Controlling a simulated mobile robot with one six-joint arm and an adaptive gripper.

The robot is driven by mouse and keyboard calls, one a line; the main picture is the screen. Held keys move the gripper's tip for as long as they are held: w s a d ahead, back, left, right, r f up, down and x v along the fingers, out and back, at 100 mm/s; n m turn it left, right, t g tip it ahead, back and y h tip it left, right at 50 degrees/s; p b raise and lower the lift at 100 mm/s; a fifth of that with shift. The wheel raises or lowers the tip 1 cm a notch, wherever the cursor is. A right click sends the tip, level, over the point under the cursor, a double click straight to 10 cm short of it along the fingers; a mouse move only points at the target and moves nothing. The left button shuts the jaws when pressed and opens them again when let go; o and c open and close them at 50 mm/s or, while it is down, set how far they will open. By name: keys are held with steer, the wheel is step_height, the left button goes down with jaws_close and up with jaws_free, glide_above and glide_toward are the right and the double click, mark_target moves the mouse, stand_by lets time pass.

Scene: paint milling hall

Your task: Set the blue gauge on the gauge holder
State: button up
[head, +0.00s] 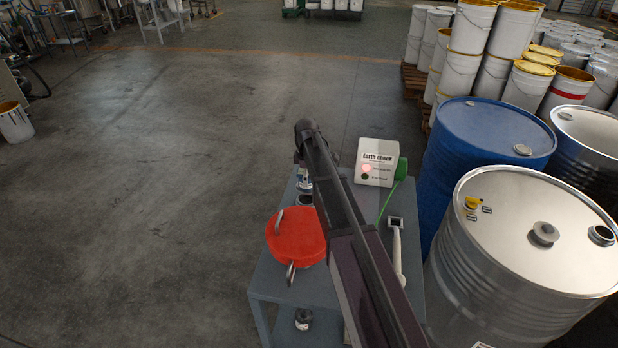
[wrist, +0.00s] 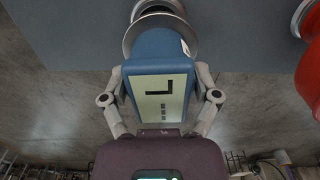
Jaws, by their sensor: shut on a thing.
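The blue gauge (wrist: 130,87) with its pale display fills the middle of the wrist view. My gripper (wrist: 160,80) is shut on it, one finger on each side. A round, metal-rimmed piece (wrist: 133,36) shows directly beyond the gauge's far end; it may be the gauge holder or part of the gauge, and I cannot tell whether they touch. In the head view my arm covers most of the gripper area; a small blue and pale part (head: 303,181) shows beside the arm above the grey cart (head: 266,281).
The cart also carries a red round container (head: 296,238), a white handled tool (head: 397,252) and a white Earth check box (head: 375,163) with a red light lit. Blue (head: 480,140) and steel (head: 500,275) drums stand close on the right. The floor at left is open.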

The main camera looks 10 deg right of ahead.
steer(key=shift+f+b, duration=0.8)
steer(key=shift+f, duration=0.25)
steer(key=shift+w+f+b, duration=0.1)
steer(key=shift+f+b, duration=0.2)
stand_by(0.5)
steer(key=shift+f+b, duration=0.35)
steer(key=shift+f+b, duration=1.1)
stand_by(1.1)
steer(key=o, duration=1.1)
steer(key=shift+o, duration=0.2)
steer(key=shift+w+r, duration=0.1)
